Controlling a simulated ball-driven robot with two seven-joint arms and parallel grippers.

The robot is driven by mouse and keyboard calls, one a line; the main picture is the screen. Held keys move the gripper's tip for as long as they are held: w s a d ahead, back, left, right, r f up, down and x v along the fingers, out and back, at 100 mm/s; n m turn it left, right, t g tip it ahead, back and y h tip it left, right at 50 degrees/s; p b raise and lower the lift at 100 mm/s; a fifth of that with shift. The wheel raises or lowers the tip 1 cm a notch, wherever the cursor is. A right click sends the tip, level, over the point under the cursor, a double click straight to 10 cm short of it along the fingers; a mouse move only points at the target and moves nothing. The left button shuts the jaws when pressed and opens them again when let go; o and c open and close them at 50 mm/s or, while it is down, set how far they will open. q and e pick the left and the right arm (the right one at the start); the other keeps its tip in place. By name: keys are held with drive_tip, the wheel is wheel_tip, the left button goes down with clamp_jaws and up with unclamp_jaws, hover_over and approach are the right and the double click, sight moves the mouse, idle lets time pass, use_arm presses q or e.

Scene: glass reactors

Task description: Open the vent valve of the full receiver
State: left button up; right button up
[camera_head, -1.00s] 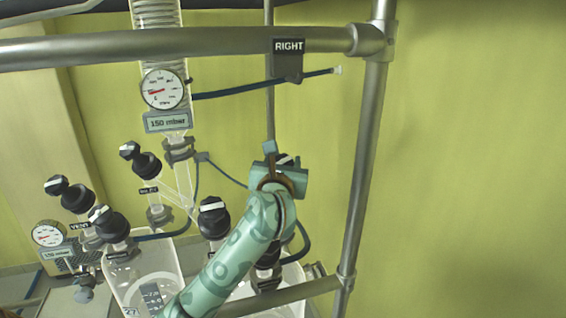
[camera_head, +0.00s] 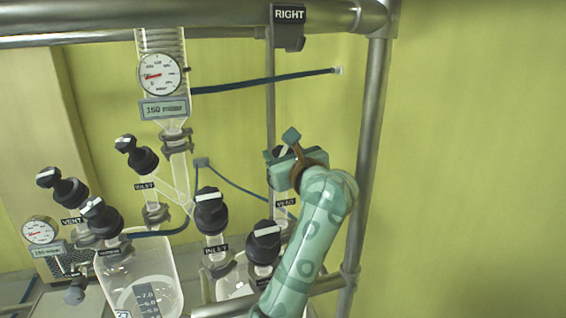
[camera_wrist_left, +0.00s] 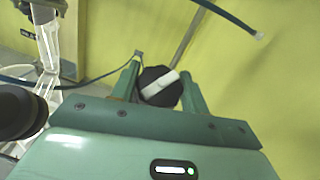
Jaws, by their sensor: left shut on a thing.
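My left gripper (camera_head: 284,164) is shut on the black vent valve knob (camera_wrist_left: 160,86) at the right receiver, above a VENT label (camera_head: 286,203). In the left wrist view the knob sits between the two green fingers, its white bar slanting up to the right. In the head view the gripper hides most of this knob. The right receiver (camera_head: 232,287) is partly hidden by valves and my arm. The left receiver (camera_head: 140,268) is clear glass with a printed scale; its own vent knob (camera_head: 70,192) stands at the far left. I cannot tell the fill levels.
Inlet knobs (camera_head: 211,212) and another black knob (camera_head: 264,243) stand close left of my arm. A metal frame post (camera_head: 366,150) rises just right of it. A gauge (camera_head: 158,74) and a display reading about 150 mbar (camera_head: 164,109) hang on the column. Right of the post is open.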

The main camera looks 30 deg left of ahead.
use_arm(q)
drive_tip(key=shift+f+n+g+b, duration=0.1)
drive_tip(key=shift+n+g+b, duration=0.2)
drive_tip(key=shift+n+g, duration=0.3)
drive_tip(key=o, duration=1)
